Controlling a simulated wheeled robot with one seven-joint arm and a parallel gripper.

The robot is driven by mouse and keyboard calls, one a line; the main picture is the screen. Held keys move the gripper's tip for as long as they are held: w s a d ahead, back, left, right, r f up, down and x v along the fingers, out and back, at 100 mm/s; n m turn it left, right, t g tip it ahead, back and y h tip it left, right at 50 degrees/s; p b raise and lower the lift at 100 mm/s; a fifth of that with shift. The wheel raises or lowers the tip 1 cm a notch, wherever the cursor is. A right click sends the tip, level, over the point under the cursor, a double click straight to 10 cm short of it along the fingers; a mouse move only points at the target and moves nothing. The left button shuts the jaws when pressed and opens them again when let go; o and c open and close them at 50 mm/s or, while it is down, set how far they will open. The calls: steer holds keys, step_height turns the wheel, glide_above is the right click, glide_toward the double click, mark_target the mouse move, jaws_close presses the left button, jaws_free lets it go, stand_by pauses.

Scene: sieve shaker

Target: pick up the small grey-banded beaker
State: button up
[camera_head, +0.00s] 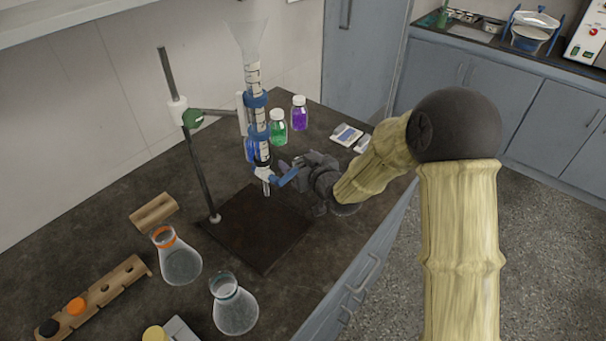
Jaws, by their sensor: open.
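A clear conical glass vessel with a grey-blue band at its neck (235,309) stands upright on the dark bench at the lower middle. It is the only grey-banded glassware I can make out. A similar vessel with an orange band (181,263) stands behind it to the left. My gripper (287,172) is open, beside the blue stopcock handle (288,178) of the burette. It is well behind and to the right of the grey-banded vessel. I cannot tell whether its fingers touch the handle.
The burette (253,80) hangs on a stand with a dark base plate (259,238) between my gripper and the vessels. A wooden rack (103,294) and a wooden block (153,212) lie at left. Green (278,128) and purple (299,113) bottles stand behind. Bench at right front is clear.

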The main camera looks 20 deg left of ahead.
steer(key=c, duration=1.1)
steer(key=shift+o, duration=0.2)
step_height(320, 180, up, 10)
steer(key=shift+p, duration=0.3)
